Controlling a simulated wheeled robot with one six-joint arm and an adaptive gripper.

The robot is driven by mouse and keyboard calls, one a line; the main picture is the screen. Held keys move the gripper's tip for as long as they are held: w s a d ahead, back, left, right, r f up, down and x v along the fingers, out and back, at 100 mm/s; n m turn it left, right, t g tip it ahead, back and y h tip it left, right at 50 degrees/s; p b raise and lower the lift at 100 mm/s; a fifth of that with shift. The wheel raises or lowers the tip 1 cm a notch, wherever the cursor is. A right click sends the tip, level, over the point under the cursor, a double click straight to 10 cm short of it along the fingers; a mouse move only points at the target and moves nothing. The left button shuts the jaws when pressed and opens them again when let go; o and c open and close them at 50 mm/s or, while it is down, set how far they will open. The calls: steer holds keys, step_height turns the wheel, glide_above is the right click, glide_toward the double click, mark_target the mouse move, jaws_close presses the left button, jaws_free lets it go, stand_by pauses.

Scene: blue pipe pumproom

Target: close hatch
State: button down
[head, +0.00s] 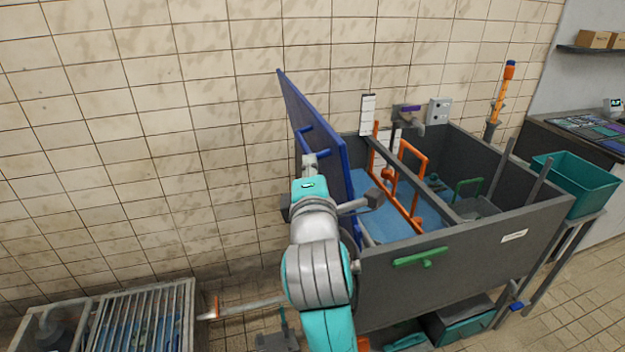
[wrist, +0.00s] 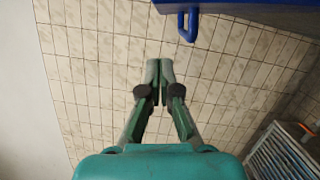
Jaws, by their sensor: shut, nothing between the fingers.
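The hatch is a blue panel (head: 312,125) standing open, tilted up at the left side of a grey tank (head: 450,265). A blue handle (head: 318,140) sticks out from its left face. My gripper (head: 310,160) is in front of the hatch's outer face, close below the handle in the head view. In the wrist view the gripper (wrist: 158,68) is shut and empty. The hatch (wrist: 260,14) crosses the top right there, with its handle (wrist: 188,27) just above and right of the fingertips, apart from them. My arm hides the hatch's lower part in the head view.
The tank holds blue water (head: 375,215) and orange frames (head: 412,160). A green handle (head: 420,258) is on its front. A barred grate (head: 140,315) stands at lower left. A teal bin (head: 575,185) is at right. The tiled wall behind is close.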

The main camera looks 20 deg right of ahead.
steer(key=shift+w+d+r, duration=0.15)
steer(key=shift+w+d, duration=0.3)
steer(key=shift+d, duration=0.3)
steer(key=shift+w+d+r, duration=0.2)
steer(key=shift+w+d, duration=0.2)
steer(key=shift+d, duration=0.4)
steer(key=shift+w+d+r, duration=0.15)
steer(key=shift+w+d, duration=0.3)
steer(key=shift+d, duration=0.3)
steer(key=shift+d, duration=0.15)
